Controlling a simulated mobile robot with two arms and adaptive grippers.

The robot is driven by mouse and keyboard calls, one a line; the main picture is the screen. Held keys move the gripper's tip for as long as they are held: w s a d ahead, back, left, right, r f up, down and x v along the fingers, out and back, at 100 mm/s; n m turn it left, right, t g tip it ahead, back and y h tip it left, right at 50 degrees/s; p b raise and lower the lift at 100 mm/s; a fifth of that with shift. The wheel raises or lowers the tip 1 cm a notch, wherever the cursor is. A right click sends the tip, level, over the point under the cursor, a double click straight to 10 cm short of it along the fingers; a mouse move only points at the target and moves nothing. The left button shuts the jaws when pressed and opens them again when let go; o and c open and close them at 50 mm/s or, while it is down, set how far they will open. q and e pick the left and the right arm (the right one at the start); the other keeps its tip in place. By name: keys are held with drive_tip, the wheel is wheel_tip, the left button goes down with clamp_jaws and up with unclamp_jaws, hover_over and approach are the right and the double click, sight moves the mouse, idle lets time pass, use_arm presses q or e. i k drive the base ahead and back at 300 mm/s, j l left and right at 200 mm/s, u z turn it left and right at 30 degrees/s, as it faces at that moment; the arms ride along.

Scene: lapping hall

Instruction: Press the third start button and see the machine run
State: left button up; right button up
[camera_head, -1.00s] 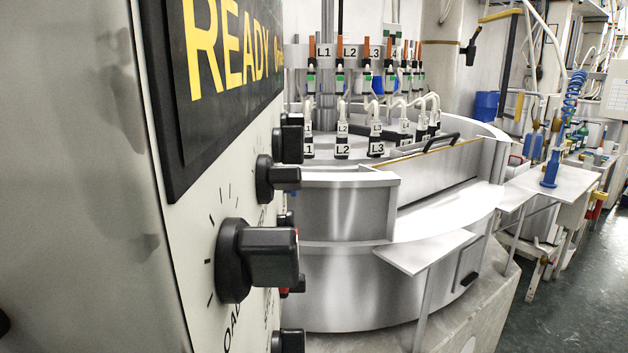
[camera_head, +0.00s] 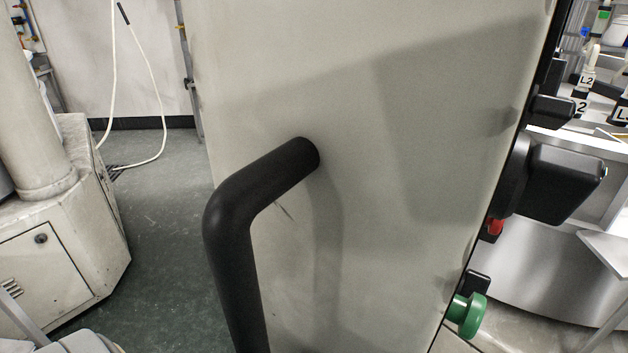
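The control cabinet's pale side wall (camera_head: 420,190) fills the middle of the head view. Its control panel is seen almost edge-on at the right. A green mushroom-shaped button (camera_head: 468,314) sticks out from the panel's lower part. Its label is not visible, so I cannot tell whether it is the third start button. A small red control (camera_head: 494,228) sits higher on the panel. The lapping machine (camera_head: 540,265) shows partly behind the panel, with its light metal front. The panel's display face is hidden. Neither of my grippers is in view.
A thick black bent handle (camera_head: 235,225) sticks out from the cabinet side. Large black knobs (camera_head: 560,182) project from the panel. A pale machine base (camera_head: 65,240) stands at the left, with open green floor (camera_head: 160,220) between it and the cabinet.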

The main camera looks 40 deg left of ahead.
sight(468, 314)
drive_tip(key=k+l+u, duration=0.15)
drive_tip(key=l+u, duration=0.2)
drive_tip(key=k+l+u, duration=0.2)
drive_tip(key=u, duration=0.15)
